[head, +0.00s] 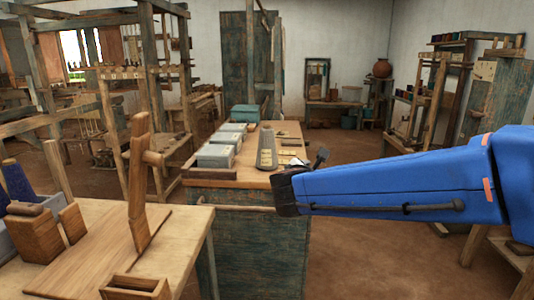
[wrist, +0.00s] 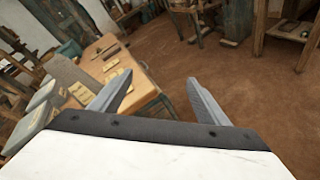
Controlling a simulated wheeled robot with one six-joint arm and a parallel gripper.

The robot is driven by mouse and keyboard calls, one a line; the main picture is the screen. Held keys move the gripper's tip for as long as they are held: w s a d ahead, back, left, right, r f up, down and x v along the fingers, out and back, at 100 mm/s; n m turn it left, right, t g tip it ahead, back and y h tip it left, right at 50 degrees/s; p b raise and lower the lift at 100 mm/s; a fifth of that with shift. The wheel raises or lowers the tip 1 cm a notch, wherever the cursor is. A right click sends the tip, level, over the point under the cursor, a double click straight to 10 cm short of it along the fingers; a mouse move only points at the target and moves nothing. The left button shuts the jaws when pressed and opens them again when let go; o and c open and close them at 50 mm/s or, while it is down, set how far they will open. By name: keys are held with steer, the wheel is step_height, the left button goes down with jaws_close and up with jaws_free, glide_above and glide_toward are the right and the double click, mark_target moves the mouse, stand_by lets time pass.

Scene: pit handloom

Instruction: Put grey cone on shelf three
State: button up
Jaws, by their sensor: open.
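The grey cone (head: 266,146) stands upright on the wooden-topped bench in the head view, near the grey boxes. In the wrist view it (wrist: 66,72) shows at the left, outside the fingers. My gripper (wrist: 153,84) is open and empty, its two grey fingers apart, over the bench's edge and the floor. In the head view my blue arm reaches in from the right, with its dark end near the bench's right side; the fingers are not clear there. A shelf rack (head: 436,90) with small coloured things stands at the back right; I cannot tell which level is shelf three.
The bench (head: 225,183) also holds grey boxes (head: 217,150), a teal box (head: 245,113) and small pale cards (head: 290,153). A nearer table (head: 90,250) with wooden parts fills the lower left. Loom frames stand at left. Brown floor (head: 350,250) is open at right.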

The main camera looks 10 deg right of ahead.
mark_target(266, 139)
steer(key=w+a+r+n+t+y, duration=0.2)
steer(key=w+a+n+t, duration=0.1)
steer(key=w+a+n, duration=0.3)
steer(key=w+a+r+n+t+y, duration=0.1)
steer(key=w+a+r+n+t, duration=0.3)
steer(key=a, duration=0.4)
steer(key=shift+n+g, duration=0.3)
steer(key=shift+g, duration=0.3)
steer(key=x, duration=0.4)
steer(key=f+x, duration=0.1)
steer(key=x, duration=0.6)
steer(key=shift+w+d+f, duration=0.2)
steer(key=shift+w, duration=0.15)
steer(key=shift+x, duration=2.55)
steer(key=shift+a, duration=0.15)
steer(key=shift+c, duration=0.2)
